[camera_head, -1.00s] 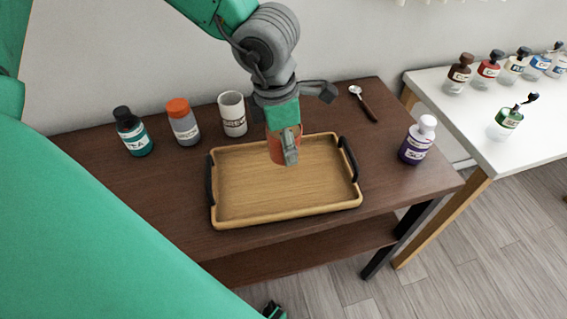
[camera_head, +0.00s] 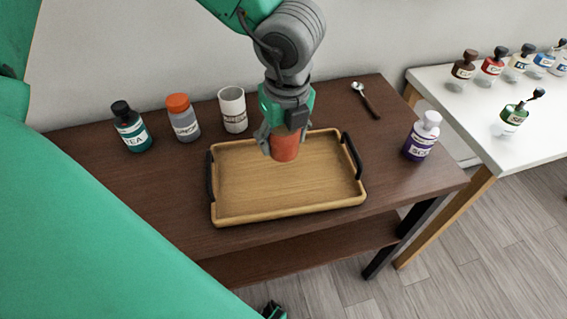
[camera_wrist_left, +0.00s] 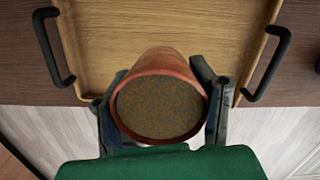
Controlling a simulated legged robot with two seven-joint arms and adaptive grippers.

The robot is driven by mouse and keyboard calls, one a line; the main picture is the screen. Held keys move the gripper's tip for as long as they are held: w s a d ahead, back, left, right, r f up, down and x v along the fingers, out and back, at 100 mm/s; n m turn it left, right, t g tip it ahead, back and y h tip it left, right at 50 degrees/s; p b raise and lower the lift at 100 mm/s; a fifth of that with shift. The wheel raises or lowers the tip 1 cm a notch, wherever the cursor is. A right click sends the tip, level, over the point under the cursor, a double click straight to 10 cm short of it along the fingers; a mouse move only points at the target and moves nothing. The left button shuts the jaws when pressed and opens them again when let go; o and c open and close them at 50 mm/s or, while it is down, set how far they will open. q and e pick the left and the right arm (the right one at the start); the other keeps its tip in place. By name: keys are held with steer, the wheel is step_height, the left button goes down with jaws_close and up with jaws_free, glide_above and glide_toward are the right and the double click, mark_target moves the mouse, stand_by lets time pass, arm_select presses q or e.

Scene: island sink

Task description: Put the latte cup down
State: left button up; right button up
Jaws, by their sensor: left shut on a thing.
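The latte cup (camera_head: 285,149) is a terracotta-orange cup over the back part of the wooden tray (camera_head: 290,204). My left gripper (camera_head: 284,146) reaches down from above and is shut on it, one finger on each side. In the left wrist view the cup (camera_wrist_left: 160,102) shows its round open top with speckled brown contents, between the two fingers (camera_wrist_left: 162,105). I cannot tell whether its base touches the tray. The tray (camera_wrist_left: 110,35) shows behind it. My right gripper is not clearly visible.
A spoon (camera_head: 366,101) and a purple bottle (camera_head: 421,138) are on the right. The tray's front and left are empty.

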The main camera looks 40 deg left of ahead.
mark_target(281, 172)
arm_select(q)
step_height(281, 172, down, 4)
steer(key=shift+w+a+b, duration=0.1)
steer(key=shift+a+b, duration=0.05)
steer(key=shift+b, duration=0.2)
step_height(281, 172, down, 4)
steer(key=shift+r+b, duration=0.15)
steer(key=shift+b, duration=0.35)
steer(key=shift+r, duration=0.1)
steer(key=o, duration=1.4)
steer(key=shift+c, duration=0.2)
steer(key=shift+o, duration=0.8)
steer(key=r+p, duration=0.1)
steer(key=r, duration=0.3)
steer(key=d+r+p, duration=0.1)
steer(key=r, duration=0.3)
steer(key=s+r+p, duration=0.1)
steer(key=r, duration=0.3)
steer(key=shift+d, duration=0.2)
steer(key=shift+w, duration=0.1)
